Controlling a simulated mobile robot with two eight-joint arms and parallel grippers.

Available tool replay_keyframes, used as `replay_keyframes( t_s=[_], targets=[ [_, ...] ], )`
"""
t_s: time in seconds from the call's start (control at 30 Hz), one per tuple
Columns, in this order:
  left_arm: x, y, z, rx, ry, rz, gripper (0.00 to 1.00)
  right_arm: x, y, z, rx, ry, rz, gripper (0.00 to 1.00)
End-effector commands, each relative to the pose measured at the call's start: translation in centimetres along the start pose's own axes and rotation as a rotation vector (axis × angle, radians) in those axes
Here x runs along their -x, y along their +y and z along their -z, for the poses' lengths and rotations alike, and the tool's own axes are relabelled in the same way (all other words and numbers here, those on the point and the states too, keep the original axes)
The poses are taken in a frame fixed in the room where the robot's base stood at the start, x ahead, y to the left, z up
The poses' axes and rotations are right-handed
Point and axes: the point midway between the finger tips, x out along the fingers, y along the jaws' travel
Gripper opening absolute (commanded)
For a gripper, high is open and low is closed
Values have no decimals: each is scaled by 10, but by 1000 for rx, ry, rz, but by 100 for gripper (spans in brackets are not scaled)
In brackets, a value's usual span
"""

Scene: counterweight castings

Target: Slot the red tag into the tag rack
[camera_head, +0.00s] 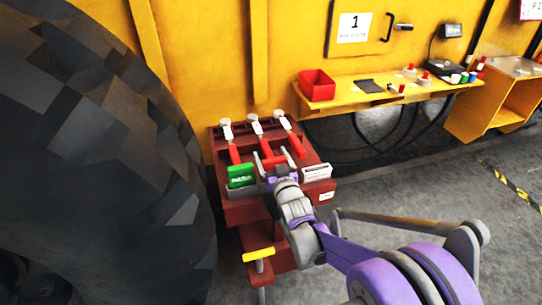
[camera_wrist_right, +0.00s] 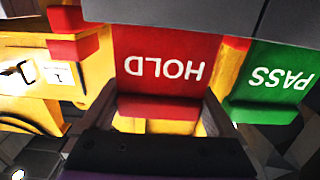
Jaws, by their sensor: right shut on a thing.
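The red tag (camera_wrist_right: 165,70), lettered HOLD, is gripped between the two fingers of my right gripper (camera_wrist_right: 162,112). In the head view my right gripper (camera_head: 272,164) is over the front of the dark red lever stand, and it largely hides the tag. The tag rack appears as a grey strip (camera_head: 240,194) along the stand's front edge. In the wrist view the tag's far edge meets the grey rack (camera_wrist_right: 215,14); how deep it sits cannot be told. A green PASS tag (camera_head: 240,176) stands at the rack's left, also in the wrist view (camera_wrist_right: 272,82). My left gripper is out of view.
A white tag (camera_head: 317,172) is at the rack's right end. Several levers with red handles (camera_head: 235,154) rise behind the rack. A huge dark tyre (camera_head: 110,150) fills the left. A yellow shelf (camera_head: 345,98) with a red bin (camera_head: 316,84) is behind.

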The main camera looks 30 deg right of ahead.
Motion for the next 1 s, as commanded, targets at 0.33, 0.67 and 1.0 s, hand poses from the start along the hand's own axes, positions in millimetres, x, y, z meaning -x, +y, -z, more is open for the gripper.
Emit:
replay_keyframes(
  t_s=[0.33,0.67,1.0],
  targets=[
    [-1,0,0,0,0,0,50,0,0,-1,0,0,0,100],
    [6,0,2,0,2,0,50,41,0,0,0,0,0,100],
    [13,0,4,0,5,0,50,99,0,0,0,0,0,100]
  ],
)
